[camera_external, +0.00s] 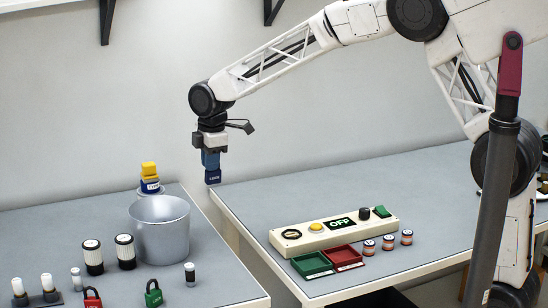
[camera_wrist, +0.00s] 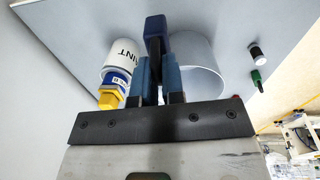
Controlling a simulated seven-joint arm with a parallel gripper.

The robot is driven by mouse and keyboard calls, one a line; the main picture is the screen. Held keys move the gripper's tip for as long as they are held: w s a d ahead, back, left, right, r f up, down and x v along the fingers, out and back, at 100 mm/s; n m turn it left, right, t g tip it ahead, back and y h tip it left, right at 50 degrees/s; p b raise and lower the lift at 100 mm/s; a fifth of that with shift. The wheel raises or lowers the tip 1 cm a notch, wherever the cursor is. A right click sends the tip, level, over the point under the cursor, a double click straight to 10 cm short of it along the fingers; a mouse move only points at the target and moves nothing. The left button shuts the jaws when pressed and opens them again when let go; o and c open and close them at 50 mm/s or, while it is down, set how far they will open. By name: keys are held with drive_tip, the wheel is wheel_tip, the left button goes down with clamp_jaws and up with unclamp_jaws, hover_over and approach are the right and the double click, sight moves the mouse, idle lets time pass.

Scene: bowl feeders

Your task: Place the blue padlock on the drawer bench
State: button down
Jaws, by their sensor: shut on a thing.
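In the wrist view the dark blue padlock (camera_wrist: 156,36) sits between the blue fingers of my gripper (camera_wrist: 155,72). The left bench (camera_external: 60,225) and the right bench (camera_external: 330,190) both show; I cannot tell from drawers which is the drawer bench.
A metal bucket (camera_external: 160,232), a yellow-topped container (camera_external: 149,180), a green padlock (camera_external: 153,293), a red padlock (camera_external: 92,298) and several cylinders crowd the left bench. The right bench holds a control panel (camera_external: 333,229), green tray (camera_external: 312,264) and red tray (camera_external: 342,258); its back left is clear.

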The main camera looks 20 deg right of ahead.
drive_tip(key=s+a, duration=0.7)
drive_tip(key=a, duration=0.4)
drive_tip(key=s+a+n+g, duration=0.1)
drive_tip(key=s+a, duration=0.6)
drive_tip(key=a, duration=0.4)
drive_tip(key=s+a, duration=0.8)
drive_tip(key=a, duration=0.3)
drive_tip(key=f, duration=0.5)
drive_tip(key=shift+w+a+f, duration=0.1)
drive_tip(key=shift+w+f, duration=0.05)
drive_tip(key=shift+w, duration=0.2)
drive_tip(key=shift+f, duration=2.5)
drive_tip(key=shift+f, duration=0.1)
drive_tip(key=shift+f, duration=2.4)
drive_tip(key=shift+f, duration=0.1)
